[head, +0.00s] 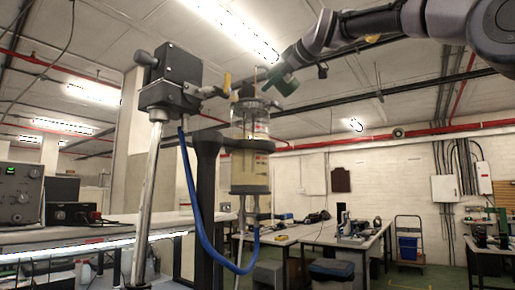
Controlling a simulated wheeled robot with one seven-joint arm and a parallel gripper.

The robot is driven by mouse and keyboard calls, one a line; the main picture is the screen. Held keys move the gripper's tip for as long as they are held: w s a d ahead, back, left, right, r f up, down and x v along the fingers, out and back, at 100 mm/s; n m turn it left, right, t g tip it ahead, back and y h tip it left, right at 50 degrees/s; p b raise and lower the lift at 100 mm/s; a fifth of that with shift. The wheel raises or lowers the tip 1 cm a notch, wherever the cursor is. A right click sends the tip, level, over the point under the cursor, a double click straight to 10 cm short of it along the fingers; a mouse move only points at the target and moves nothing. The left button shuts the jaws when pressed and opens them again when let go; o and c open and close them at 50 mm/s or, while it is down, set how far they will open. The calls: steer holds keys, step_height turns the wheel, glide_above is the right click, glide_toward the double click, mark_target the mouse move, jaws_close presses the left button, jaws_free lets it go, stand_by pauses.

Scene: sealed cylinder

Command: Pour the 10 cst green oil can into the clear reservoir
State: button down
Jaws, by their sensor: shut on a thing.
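My gripper (299,58) comes in from the upper right on my grey arm. It is shut on a dark green can (283,80), which is tilted, just above and to the right of the clear reservoir (250,115). The reservoir is an upright clear cylinder with pale yellowish content. The can's label is too small to read. I cannot tell whether any oil is flowing from the can, or whether the can touches the reservoir's rim.
A black box (170,78) on a chrome post stands left of the reservoir, with a blue hose (192,190) looping below. A dark upright (207,190) stands beside the reservoir. Benches (320,236) and a blue bin (408,246) are behind.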

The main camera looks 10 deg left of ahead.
steer(key=shift+f+n, duration=0.1)
steer(key=shift+n, duration=0.4)
steer(key=shift+f+n+t+h, duration=0.45)
steer(key=shift+n+h, duration=0.25)
steer(key=shift+n, duration=0.3)
stand_by(6.5)
